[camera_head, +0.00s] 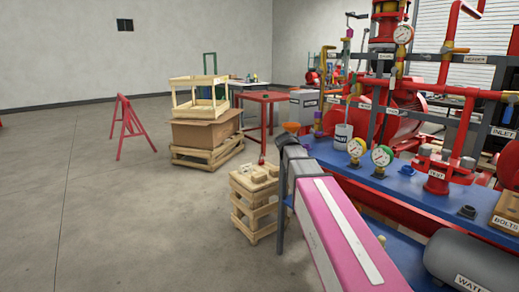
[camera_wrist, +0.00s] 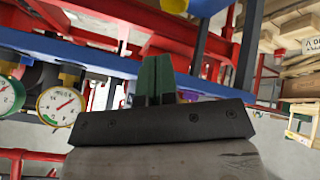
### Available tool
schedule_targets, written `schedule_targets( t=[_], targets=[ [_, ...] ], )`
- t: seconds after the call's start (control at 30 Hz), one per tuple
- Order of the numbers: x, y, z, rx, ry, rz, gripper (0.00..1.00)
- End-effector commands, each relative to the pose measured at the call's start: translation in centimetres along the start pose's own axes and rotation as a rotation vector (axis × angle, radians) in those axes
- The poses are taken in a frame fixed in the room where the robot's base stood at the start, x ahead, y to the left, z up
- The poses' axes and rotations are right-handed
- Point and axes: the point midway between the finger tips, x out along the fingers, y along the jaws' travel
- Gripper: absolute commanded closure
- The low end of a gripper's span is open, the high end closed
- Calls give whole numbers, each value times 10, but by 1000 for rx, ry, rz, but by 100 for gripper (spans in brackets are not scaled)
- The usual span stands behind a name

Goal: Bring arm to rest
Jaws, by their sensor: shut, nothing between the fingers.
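My gripper (camera_wrist: 156,80) shows in the wrist view as a dark body with green fingers close together, shut and empty. Blue and red steelwork lies behind the fingers, and no contact with it is visible. In the head view my pink arm link with a white stripe (camera_head: 345,235) reaches forward from the bottom, along the left end of the blue bench. A grey joint of mine (camera_head: 297,160) is beyond it. My fingertips cannot be made out in the head view.
Wooden crates (camera_head: 255,205) stand close left of my arm. Red pipework (camera_head: 465,95) rises behind. The floor at left is open.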

Motion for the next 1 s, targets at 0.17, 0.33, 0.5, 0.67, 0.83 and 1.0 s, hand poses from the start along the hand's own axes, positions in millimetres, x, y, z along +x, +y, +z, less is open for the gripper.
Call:
schedule_targets(
  t=[0.17, 0.33, 0.5, 0.67, 0.83, 1.0],
  targets=[
    [48, 2, 81, -104, -125, -74, 100],
    [82, 4, 153, -188, -235, -157, 100],
    [106, 9, 225, -260, -336, -250, 100],
    [120, 15, 287, -311, -420, -340, 100],
    [125, 18, 329, -341, -473, -410, 100],
    [127, 19, 344, -351, -491, -439, 100]
  ],
)
